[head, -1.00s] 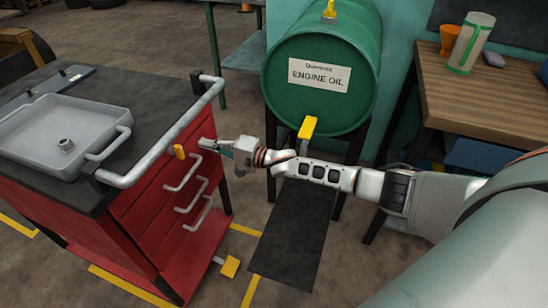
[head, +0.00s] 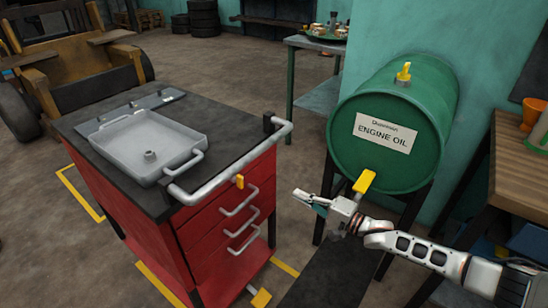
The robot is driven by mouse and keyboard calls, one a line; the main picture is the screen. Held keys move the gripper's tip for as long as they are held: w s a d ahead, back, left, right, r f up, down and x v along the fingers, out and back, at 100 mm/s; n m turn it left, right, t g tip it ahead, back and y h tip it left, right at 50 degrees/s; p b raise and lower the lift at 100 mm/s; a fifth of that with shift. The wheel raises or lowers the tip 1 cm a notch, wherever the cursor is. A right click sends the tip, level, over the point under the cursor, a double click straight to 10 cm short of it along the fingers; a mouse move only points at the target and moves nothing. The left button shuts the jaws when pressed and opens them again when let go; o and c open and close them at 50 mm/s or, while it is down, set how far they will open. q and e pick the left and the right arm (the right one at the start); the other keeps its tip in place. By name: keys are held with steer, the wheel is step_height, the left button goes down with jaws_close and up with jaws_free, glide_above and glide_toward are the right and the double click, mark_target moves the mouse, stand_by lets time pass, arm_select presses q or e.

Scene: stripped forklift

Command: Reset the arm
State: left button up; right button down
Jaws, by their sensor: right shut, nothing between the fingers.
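My right arm comes in from the lower right of the head view. Its gripper (head: 309,201) is shut and empty. It hangs in the air in front of the green engine oil drum (head: 391,125), to the right of the red tool cart (head: 210,240). A gap shows in the picture between the fingertips and the cart's drawer handles (head: 240,202). My left gripper is not in view.
A wooden workbench (head: 515,185) stands at the right. A dark mat (head: 328,272) lies below the drum. A stripped forklift (head: 75,60) stands at the back left.

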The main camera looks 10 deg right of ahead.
steer(key=s+a+f+n+h+p, duration=0.1)
steer(key=s+a+f+n+h, duration=0.1)
steer(key=s+a+f+n, duration=0.45)
steer(key=s+a+f+n+h+p, duration=0.1)
steer(key=s+a, duration=0.3)
steer(key=s, duration=0.6)
steer(key=s+d+f+n+g+h+p, duration=0.1)
steer(key=s+d+f+n+h, duration=0.1)
steer(key=s, duration=0.6)
steer(key=s+d+f+n+g+h+p, duration=0.1)
steer(key=s+d+n+h, duration=0.3)
steer(key=s, duration=0.5)
steer(key=shift+d+f+n+g, duration=0.45)
steer(key=shift+d+f+g, duration=0.15)
steer(key=shift+d+f, duration=0.2)
steer(key=shift+s, duration=0.1)
